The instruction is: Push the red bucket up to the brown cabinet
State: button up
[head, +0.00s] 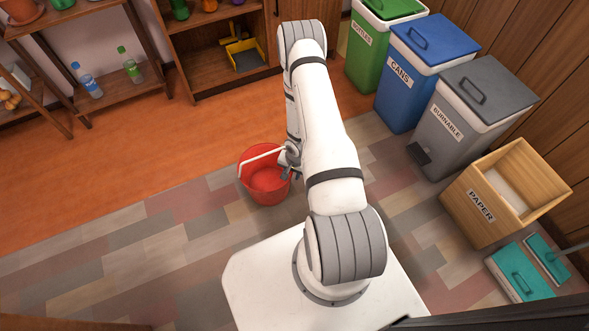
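The red bucket (266,183) stands upright on the floor in the middle of the head view, with a pale handle lying across its top. My gripper (288,166) is at the bucket's right rim, partly hidden behind my arm. I cannot tell whether it touches the bucket or whether its fingers are open or shut. A brown cabinet (172,45) with open shelves stands at the top, beyond the bucket. A stretch of floor lies between the bucket and the cabinet.
Green (362,62), blue (403,88) and grey (455,130) bins and a wooden paper box (470,212) line the right side. A wooden rack (115,88) with bottles stands at upper left. The orange floor (120,150) before the cabinet looks clear.

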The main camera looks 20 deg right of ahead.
jog(key=shift+w+a+f+b, duration=0.15)
jog(key=shift+f+b, duration=0.2)
jog(key=shift+f, duration=1.1)
grip_shut()
